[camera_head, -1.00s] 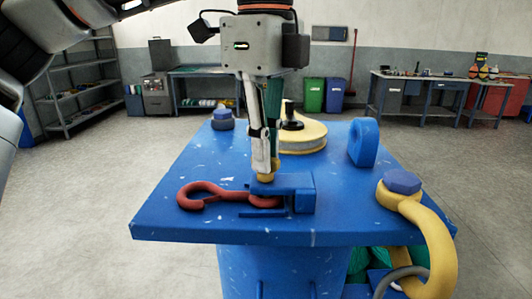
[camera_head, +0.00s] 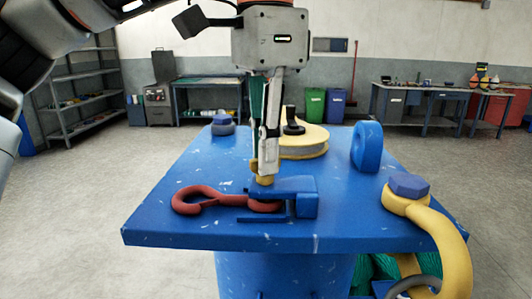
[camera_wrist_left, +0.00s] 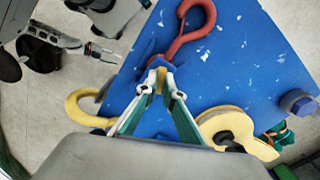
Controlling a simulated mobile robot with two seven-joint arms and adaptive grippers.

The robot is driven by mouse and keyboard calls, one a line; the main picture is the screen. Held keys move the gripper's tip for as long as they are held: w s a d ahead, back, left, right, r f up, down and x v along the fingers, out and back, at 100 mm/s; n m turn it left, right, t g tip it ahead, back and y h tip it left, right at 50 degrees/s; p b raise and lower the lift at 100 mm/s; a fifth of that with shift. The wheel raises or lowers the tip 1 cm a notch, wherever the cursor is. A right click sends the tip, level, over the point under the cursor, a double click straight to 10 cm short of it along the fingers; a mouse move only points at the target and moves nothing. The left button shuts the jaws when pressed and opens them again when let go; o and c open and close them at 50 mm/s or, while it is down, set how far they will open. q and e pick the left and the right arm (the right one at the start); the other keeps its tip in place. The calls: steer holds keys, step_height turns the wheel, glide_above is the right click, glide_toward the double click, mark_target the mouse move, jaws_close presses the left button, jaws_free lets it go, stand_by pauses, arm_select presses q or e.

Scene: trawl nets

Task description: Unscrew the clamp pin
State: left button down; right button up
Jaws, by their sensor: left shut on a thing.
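The clamp pin (camera_head: 262,167) is a small yellow piece standing upright at the blue clamp (camera_head: 300,194) on the blue table top. My left gripper (camera_head: 264,170) points down from above and is shut on the pin's top. The left wrist view shows the yellow pin (camera_wrist_left: 161,80) between its fingertips. The fingers hide part of the pin. A red hook (camera_head: 190,203) lies flat with its shank end at the clamp. My right gripper (camera_wrist_left: 104,52) shows in the left wrist view, away from the table, with its small fingers apart and nothing between them.
A yellow-rimmed wheel with a black knob (camera_head: 302,142) sits behind the clamp. A blue ring (camera_head: 367,147) stands at the right. Another blue bolt (camera_head: 223,125) is at the back left.

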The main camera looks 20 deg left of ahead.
arm_select(q)
steer(key=shift+s+f+n, duration=0.1)
steer(key=shift+f+n, duration=0.15)
steer(key=shift+n, duration=0.35)
steer(key=c, duration=2.2)
jaws_free()
steer(key=shift+r, duration=0.1)
steer(key=shift+r, duration=0.1)
steer(key=shift+r, duration=0.55)
step_height(320, 180, up, 11)
